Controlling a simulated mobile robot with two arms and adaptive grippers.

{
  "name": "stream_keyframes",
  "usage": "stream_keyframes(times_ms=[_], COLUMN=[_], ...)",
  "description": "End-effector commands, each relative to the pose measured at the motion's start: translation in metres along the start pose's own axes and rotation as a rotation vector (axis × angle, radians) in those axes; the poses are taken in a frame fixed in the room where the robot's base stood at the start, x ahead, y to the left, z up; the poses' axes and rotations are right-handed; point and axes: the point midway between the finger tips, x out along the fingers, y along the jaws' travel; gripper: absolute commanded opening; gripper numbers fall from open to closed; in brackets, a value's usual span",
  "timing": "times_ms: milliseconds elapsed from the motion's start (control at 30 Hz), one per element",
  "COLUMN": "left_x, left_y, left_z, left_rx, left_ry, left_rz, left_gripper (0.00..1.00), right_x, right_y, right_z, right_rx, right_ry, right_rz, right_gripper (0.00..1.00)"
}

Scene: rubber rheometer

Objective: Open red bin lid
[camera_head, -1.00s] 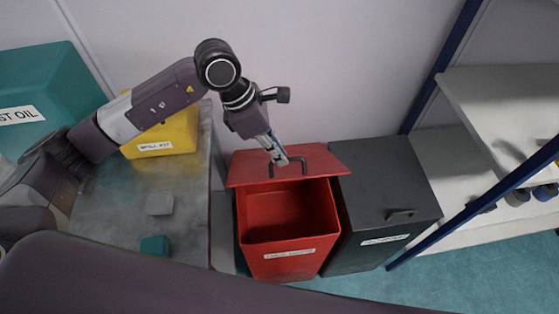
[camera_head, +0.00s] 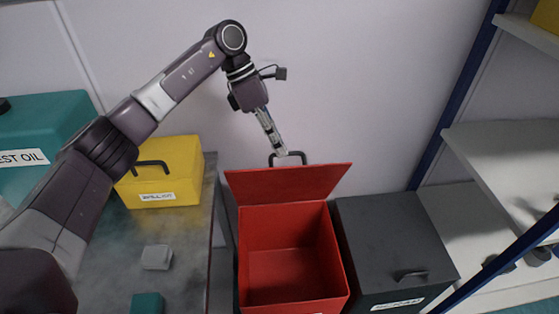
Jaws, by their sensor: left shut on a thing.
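The red bin (camera_head: 290,255) stands on the floor by the back wall, and its inside shows, empty as far as I can see. Its red lid (camera_head: 290,183) is tilted up at the rear, hinged along the back edge. A dark handle (camera_head: 300,157) shows above the lid's upper edge. My left gripper (camera_head: 282,151) reaches down from above and is shut on that handle. My right gripper is not in view.
A dark grey bin (camera_head: 385,240) with a closed lid stands right beside the red bin. A shelf (camera_head: 500,150) with a blue post is at the right. A table (camera_head: 190,240) at the left bears a yellow box (camera_head: 165,172), a teal container (camera_head: 50,125) and a grey block (camera_head: 157,257).

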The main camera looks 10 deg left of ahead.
Motion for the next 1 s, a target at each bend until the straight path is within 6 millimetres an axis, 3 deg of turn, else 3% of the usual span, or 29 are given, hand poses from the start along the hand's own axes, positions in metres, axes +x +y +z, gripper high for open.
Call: stream_keyframes(times_ms=[333, 867, 900, 1000], left_x=[-0.004, -0.003, -0.003, -0.004], left_y=[0.022, 0.025, 0.025, 0.025], left_z=[-0.001, -0.002, -0.002, -0.001], left_rx=[-0.006, -0.008, -0.008, -0.007], left_ry=[0.010, 0.013, 0.013, 0.011], left_rz=[0.003, 0.001, 0.000, 0.000], left_gripper=[0.00, 0.00, 0.11, 0.22], right_x=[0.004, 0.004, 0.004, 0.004], right_y=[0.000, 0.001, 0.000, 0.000], right_z=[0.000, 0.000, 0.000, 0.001], right_rx=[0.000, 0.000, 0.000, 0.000], right_ry=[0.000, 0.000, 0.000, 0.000], right_rz=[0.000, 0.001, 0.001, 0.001], right_gripper=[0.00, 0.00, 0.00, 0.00])
